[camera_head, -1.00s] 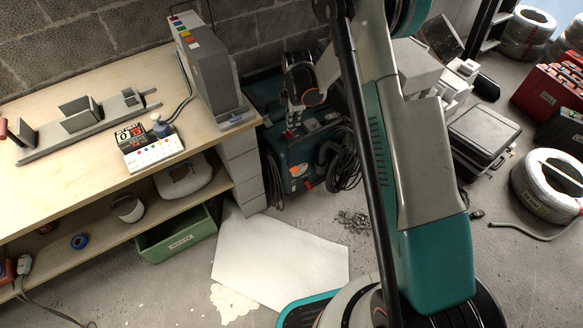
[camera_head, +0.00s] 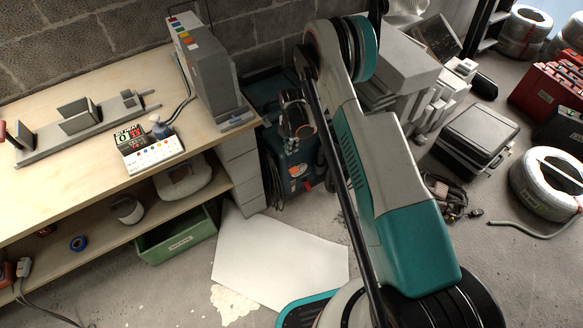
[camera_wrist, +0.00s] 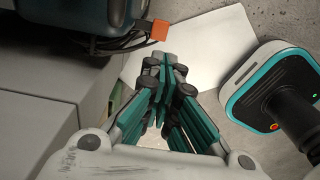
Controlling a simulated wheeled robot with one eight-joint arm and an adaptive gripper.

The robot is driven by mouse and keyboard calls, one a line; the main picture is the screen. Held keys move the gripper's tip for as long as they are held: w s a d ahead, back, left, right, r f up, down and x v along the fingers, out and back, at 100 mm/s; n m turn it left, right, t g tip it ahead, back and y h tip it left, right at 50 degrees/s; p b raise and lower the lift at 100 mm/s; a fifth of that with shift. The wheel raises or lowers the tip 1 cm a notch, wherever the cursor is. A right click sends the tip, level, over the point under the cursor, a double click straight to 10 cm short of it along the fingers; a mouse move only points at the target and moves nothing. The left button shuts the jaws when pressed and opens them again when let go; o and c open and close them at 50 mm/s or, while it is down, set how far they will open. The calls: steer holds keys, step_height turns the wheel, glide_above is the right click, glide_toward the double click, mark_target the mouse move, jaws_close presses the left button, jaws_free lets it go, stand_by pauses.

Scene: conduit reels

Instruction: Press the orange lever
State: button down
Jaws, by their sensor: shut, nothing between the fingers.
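The orange lever (camera_wrist: 159,30) shows in the wrist view as a small orange block sticking out from the dark blue machine (camera_wrist: 105,18) at the top. My gripper (camera_wrist: 169,62) is shut and empty. In the wrist view its fingertips show just below the lever, with a small gap between them in the picture. In the head view my gripper (camera_head: 305,132) is small and dark in front of the machine, partly hidden by my arm.
The workbench (camera_head: 75,80) with a grey block wall under its end (camera_head: 238,170) stands left of the machine. A white sheet (camera_head: 280,258) lies on the floor in front. A black case (camera_head: 480,135) and conduit reels (camera_head: 535,185) are at right. A green bin (camera_head: 178,240) sits below the bench.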

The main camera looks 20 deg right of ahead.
mark_target(292, 172)
step_height(292, 172, down, 14)
steer(key=b, duration=0.5)
steer(key=shift+b, duration=0.3)
